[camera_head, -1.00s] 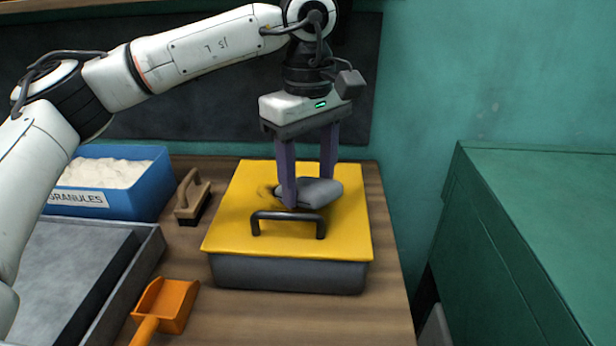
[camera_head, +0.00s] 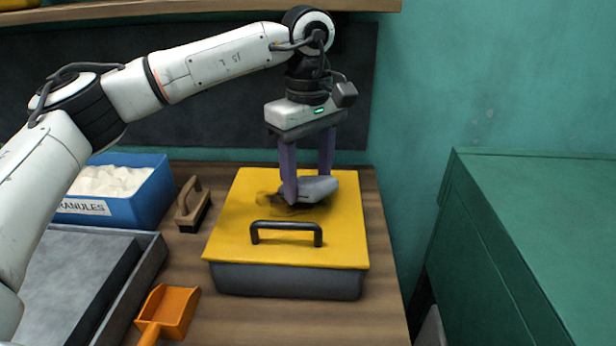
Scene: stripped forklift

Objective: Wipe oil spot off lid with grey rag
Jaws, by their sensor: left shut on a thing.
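The yellow lid (camera_head: 225,236) covers a grey box (camera_head: 290,283) on the wooden bench and has a black handle (camera_head: 286,226) near its front. My left gripper (camera_head: 305,196) reaches down over the lid behind the handle. It is shut on the grey rag (camera_head: 318,188), which lies at the lid's surface. The dark oil spot (camera_head: 268,200) shows as a brownish smear on the lid just left of the rag; part of it may be hidden by the rag and fingers. My right gripper is not in view.
A blue bin labelled granules (camera_head: 148,205), a brush (camera_head: 192,207), a grey tray (camera_head: 150,262) and an orange scoop (camera_head: 172,309) are left of the box. A green cabinet (camera_head: 540,210) stands at the right. A shelf (camera_head: 200,8) runs above.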

